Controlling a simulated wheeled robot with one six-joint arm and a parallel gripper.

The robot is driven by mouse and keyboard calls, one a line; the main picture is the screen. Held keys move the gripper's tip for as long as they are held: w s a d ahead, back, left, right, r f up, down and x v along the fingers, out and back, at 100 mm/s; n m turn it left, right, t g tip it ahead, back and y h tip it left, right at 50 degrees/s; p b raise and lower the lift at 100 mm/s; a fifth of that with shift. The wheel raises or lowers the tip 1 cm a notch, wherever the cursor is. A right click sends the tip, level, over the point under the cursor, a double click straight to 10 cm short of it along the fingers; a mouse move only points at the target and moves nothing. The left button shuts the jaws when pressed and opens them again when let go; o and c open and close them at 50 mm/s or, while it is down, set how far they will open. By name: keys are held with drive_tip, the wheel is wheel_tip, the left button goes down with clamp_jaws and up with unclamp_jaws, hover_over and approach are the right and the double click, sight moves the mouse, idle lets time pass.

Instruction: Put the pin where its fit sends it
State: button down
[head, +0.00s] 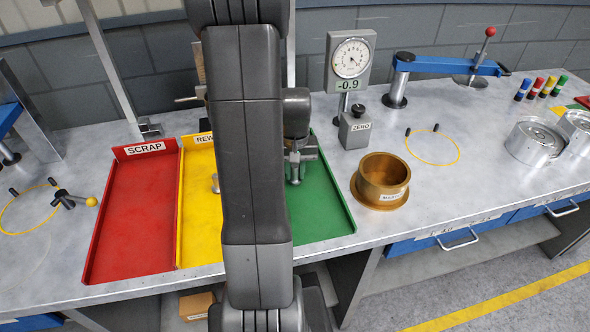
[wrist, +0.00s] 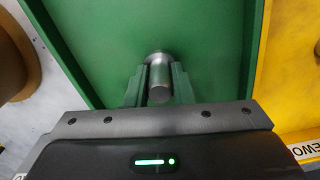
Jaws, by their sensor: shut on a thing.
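My gripper (wrist: 158,88) is shut on a grey metal pin (wrist: 158,94) in the wrist view, with a finger on each side of it. The pin's wider end points away from the gripper. In the head view the pin (head: 295,170) shows below my gripper (head: 302,153), inside the outline of the green tray (head: 325,205). I cannot tell whether it touches the tray floor. A red tray (head: 130,215) labelled SCRAP and a yellow tray (head: 200,235) labelled REW… stand to the left. My arm hides parts of the yellow and green trays.
A dial gauge (head: 351,58) reading -0.9 stands behind, with a ZERO box (head: 355,128) before it. A brass ring-shaped cup (head: 382,180) stands right of the green tray. A small metal piece (head: 215,183) shows in the yellow tray. Blue clamps stand at both sides.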

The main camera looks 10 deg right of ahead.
sight(295, 166)
drive_tip(key=shift+f, duration=0.2)
drive_tip(key=c, duration=1.3)
unclamp_jaws()
drive_tip(key=shift+o, duration=0.2)
drive_tip(key=shift+r, duration=0.1)
wheel_tip(295, 166, up, 12)
drive_tip(key=shift+r+b, duration=0.15)
drive_tip(key=shift+b, duration=0.3)
